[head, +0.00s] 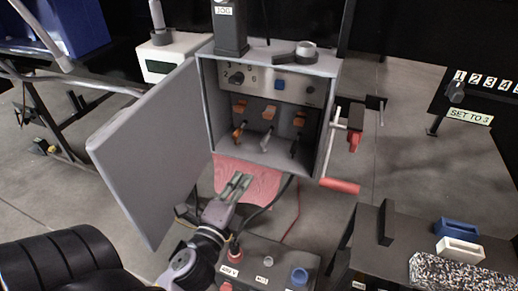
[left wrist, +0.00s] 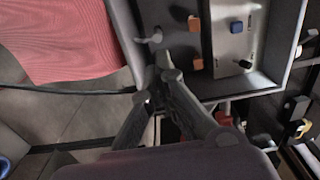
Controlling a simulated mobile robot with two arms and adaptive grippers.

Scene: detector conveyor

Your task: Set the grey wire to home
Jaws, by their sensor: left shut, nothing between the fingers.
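The grey wire (head: 267,138) is the middle one of three wires in the lower part of the open grey box (head: 207,105). An orange wire (head: 238,131) is to its left and a black wire (head: 296,146) to its right. Orange blocks (head: 269,111) sit above the wires. My left gripper (head: 240,182) is shut and empty, in front of and below the box. In the left wrist view my left gripper (left wrist: 165,72) has its tips near a grey wire end (left wrist: 150,38); I cannot tell whether they touch. My right gripper is not in view.
The box door (head: 150,150) stands open on the left. A panel with a knob (head: 236,78) and a blue button (head: 280,84) is above the wires. A red-handled lever (head: 340,185) sticks out at the right. A control box (head: 268,262) stands below.

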